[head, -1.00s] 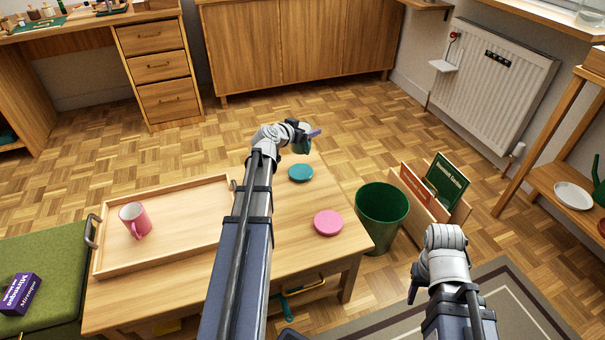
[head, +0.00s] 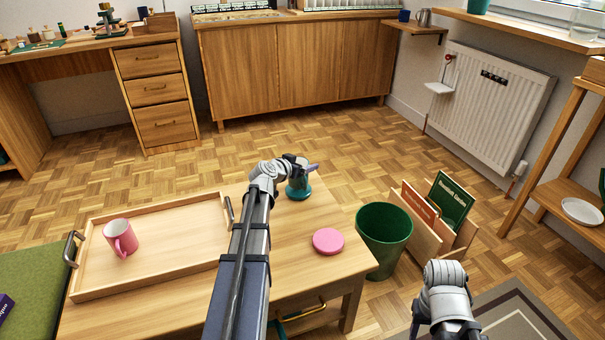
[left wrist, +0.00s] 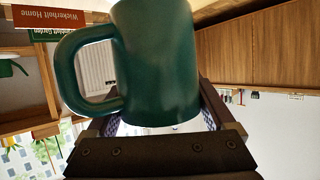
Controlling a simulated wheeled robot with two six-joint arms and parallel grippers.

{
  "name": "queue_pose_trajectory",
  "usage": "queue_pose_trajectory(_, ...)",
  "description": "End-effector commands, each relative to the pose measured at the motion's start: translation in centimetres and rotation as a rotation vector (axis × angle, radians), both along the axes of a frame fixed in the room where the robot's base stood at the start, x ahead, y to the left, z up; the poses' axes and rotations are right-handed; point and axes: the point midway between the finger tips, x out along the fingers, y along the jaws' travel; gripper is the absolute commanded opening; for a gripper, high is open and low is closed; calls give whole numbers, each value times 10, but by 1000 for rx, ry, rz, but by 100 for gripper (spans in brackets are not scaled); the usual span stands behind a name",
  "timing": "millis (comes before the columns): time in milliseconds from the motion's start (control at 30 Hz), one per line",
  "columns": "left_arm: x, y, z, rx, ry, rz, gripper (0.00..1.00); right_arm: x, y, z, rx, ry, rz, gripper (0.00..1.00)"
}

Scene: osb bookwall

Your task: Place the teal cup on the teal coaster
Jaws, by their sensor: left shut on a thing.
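The teal cup (left wrist: 158,65) fills the middle of the left wrist view, with its handle towards the left. My left gripper (head: 306,168) is shut on it. In the head view the cup (head: 297,183) shows just below the gripper, partly hidden by it. The teal coaster (head: 299,196) lies on the low wooden table, directly under the cup in the picture. I cannot tell whether the cup touches it. My right gripper (head: 416,324) is low at the right, mostly hidden, its jaws unclear.
A pink coaster (head: 328,241) lies on the table (head: 290,262) nearer to me. A wooden tray (head: 170,208) with a pink mug (head: 121,238) is at the left. A green bin (head: 384,238) and a book box (head: 462,238) stand right of the table.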

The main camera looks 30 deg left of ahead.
Motion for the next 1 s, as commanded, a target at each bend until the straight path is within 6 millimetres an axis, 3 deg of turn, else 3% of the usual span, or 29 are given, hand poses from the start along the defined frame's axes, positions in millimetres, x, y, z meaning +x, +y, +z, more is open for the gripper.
queue_pose_trajectory(33, 0, 0, -14, 0, 0, 0, 15, 0, 0, -14, 0, -1, 0, 50)
queue_pose_trajectory(100, 0, 0, -20, 0, 0, 0, 15, 0, 0, -20, 0, -1, 0, 50)
queue_pose_trajectory(567, 0, 0, -24, 0, 0, 0, 15, 0, 0, -24, 1, -2, 0, 50)
queue_pose_trajectory(600, 0, 0, -22, 0, 0, 0, 92, 0, 0, -22, 1, -2, 0, 50)
queue_pose_trajectory(700, 0, 0, -22, 0, 0, 0, 100, 0, 0, -22, 1, -2, 0, 50)
queue_pose_trajectory(1000, 0, 0, -16, 0, 0, 0, 100, 0, 0, -16, 0, -1, 0, 50)
